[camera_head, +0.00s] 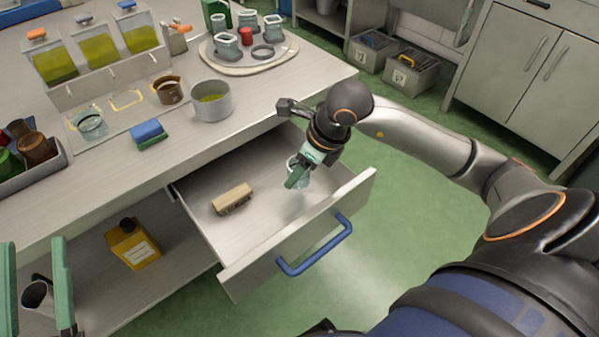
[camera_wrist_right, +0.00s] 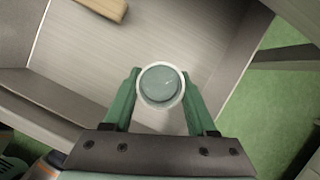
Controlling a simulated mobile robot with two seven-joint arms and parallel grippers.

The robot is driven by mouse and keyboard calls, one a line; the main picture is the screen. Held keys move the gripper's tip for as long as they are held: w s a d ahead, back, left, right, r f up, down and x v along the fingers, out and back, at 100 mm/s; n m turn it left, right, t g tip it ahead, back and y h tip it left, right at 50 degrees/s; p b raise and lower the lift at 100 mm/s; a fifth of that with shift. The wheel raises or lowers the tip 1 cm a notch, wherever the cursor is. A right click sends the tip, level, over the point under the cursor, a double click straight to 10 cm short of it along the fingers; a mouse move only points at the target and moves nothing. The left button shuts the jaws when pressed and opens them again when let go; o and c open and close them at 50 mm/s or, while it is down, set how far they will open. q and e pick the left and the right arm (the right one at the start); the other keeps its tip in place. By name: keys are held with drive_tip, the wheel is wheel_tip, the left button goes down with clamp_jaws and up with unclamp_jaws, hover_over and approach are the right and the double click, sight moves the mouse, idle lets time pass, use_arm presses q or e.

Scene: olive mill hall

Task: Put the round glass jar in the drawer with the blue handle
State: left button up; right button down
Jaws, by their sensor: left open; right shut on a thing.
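The drawer with the blue handle (camera_head: 318,250) is pulled open, and its bare floor (camera_head: 262,222) shows. My right gripper (camera_head: 297,177) reaches into the drawer space from above and is shut on the round glass jar (camera_wrist_right: 160,84). In the head view the jar (camera_head: 292,165) is mostly hidden by the gripper. The jar is over the drawer floor; I cannot tell whether it touches it. My left gripper (camera_head: 38,275) is open at the lower left, away from the drawer.
A tan block (camera_head: 232,199) lies in the drawer, left of the jar. On the worktop stand a metal pot (camera_head: 211,101), a blue sponge (camera_head: 148,134), another glass vessel (camera_head: 89,124) and a round board (camera_head: 262,66) with jars. A yellow container (camera_head: 133,244) stands on the lower shelf.

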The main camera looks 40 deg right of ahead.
drive_tip(key=f+b, duration=0.2)
drive_tip(key=f, duration=0.1)
drive_tip(key=shift+w+d, duration=0.15)
drive_tip(key=shift+w, duration=0.05)
drive_tip(key=shift+f, duration=0.3)
use_arm(q)
drive_tip(key=s+r+m+h, duration=0.4)
drive_tip(key=r+h, duration=0.1)
drive_tip(key=shift+s+d+m+t+h, duration=0.3)
drive_tip(key=shift+d+h, duration=0.1)
drive_tip(key=shift+d, duration=0.05)
use_arm(e)
drive_tip(key=shift+c, duration=1)
unclamp_jaws()
use_arm(q)
drive_tip(key=shift+r, duration=0.15)
use_arm(e)
drive_tip(key=shift+r, duration=0.1)
drive_tip(key=p+v, duration=0.1)
drive_tip(key=v, duration=0.3)
drive_tip(key=shift+w, duration=0.1)
use_arm(q)
drive_tip(key=w+a+f+n+g+y+p, duration=0.1)
drive_tip(key=w+f+n+y, duration=0.4)
drive_tip(key=f+y, duration=0.1)
drive_tip(key=shift+w+f+y, duration=0.3)
drive_tip(key=shift+f+y, duration=0.1)
drive_tip(key=shift+f, duration=0.2)
use_arm(e)
drive_tip(key=v, duration=0.8)
